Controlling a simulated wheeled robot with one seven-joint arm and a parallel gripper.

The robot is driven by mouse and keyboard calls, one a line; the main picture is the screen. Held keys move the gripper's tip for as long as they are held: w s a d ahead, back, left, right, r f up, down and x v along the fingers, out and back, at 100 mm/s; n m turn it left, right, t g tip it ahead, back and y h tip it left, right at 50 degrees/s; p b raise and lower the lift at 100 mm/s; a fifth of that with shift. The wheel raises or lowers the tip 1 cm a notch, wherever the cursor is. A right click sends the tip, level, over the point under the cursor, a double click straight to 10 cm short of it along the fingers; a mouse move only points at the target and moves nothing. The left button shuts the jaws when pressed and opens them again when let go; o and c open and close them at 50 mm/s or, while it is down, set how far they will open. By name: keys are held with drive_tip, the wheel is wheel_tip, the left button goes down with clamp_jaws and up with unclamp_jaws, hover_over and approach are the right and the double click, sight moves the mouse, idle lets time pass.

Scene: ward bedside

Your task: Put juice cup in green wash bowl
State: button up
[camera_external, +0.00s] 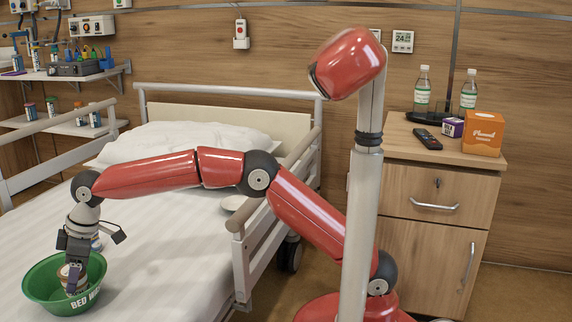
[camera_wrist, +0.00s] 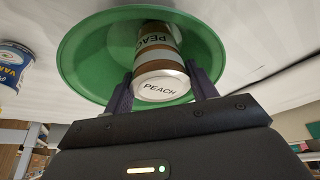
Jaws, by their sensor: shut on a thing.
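The green wash bowl (camera_external: 40,287) lies on the bed at lower left, with white lettering on its side; it also fills the upper middle of the wrist view (camera_wrist: 85,55). My gripper (camera_external: 75,280) points down into the bowl. It is shut on the juice cup (camera_external: 64,271), a small cup with brown and white bands. In the wrist view the cup (camera_wrist: 160,85) sits between the two dark fingers, its pale lid marked PEACH facing the camera. The cup is within the bowl's rim; I cannot tell whether it touches the bottom.
A second cup (camera_wrist: 12,65) with a blue and yellow label stands on the bed beside the bowl, partly behind my wrist in the external view (camera_external: 97,243). A white dish (camera_external: 233,203) lies near the bed rail (camera_external: 262,225). The bedside cabinet (camera_external: 430,205) is far right.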

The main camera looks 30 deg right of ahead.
drive_tip(key=shift+f, duration=0.15)
drive_tip(key=o, duration=1.1)
drive_tip(key=shift+r, duration=0.35)
drive_tip(key=p+v, duration=0.1)
drive_tip(key=v, duration=1)
drive_tip(key=shift+d+r+p, duration=0.15)
drive_tip(key=shift+r+p, duration=0.15)
drive_tip(key=shift+p, duration=0.1)
